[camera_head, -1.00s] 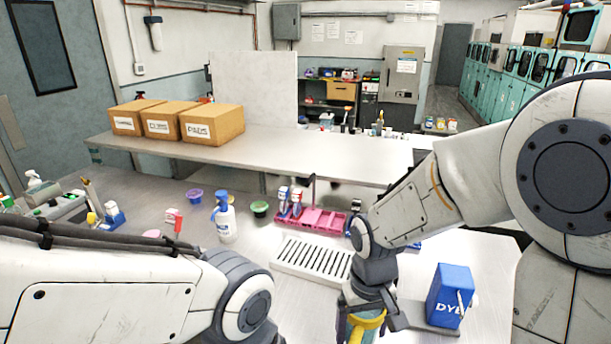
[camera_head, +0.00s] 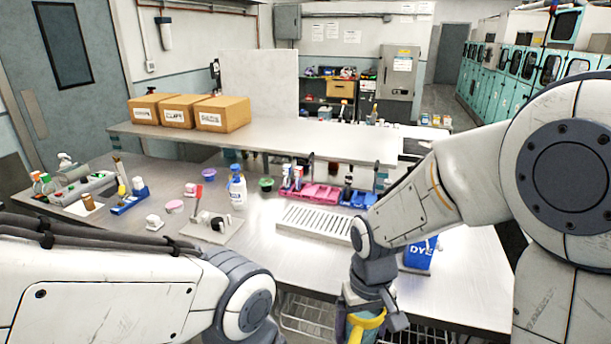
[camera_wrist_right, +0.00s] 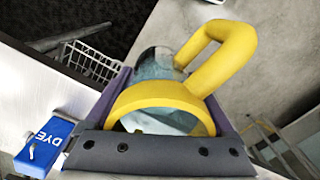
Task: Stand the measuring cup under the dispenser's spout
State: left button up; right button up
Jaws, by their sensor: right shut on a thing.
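The measuring cup (camera_head: 368,321), clear with a yellow rim and handle, is at the bottom of the head view. My right gripper (camera_head: 372,309) is shut on it. In the right wrist view the cup (camera_wrist_right: 165,102) sits between the dark fingers, its yellow handle pointing up and right. The cup is held in front of the table's near edge, apart from the dispenser. The dispenser, a blue box marked DYE (camera_head: 418,258), stands on the table, partly hidden by my right arm. Its small tap shows in the right wrist view (camera_wrist_right: 32,150). My left gripper is out of view.
A white slotted rack (camera_head: 315,222), pink and blue trays (camera_head: 315,194) and a spray bottle (camera_head: 237,188) stand on the table. A wire basket (camera_head: 306,312) is below the near edge.

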jog(key=w+d+f+m, duration=0.1)
jog(key=w+d+f, duration=0.1)
jog(key=d+f, duration=0.2)
jog(key=w+d+f+m, duration=0.1)
jog(key=d+f, duration=0.3)
jog(key=f, duration=0.7)
jog(key=shift+w, duration=0.75)
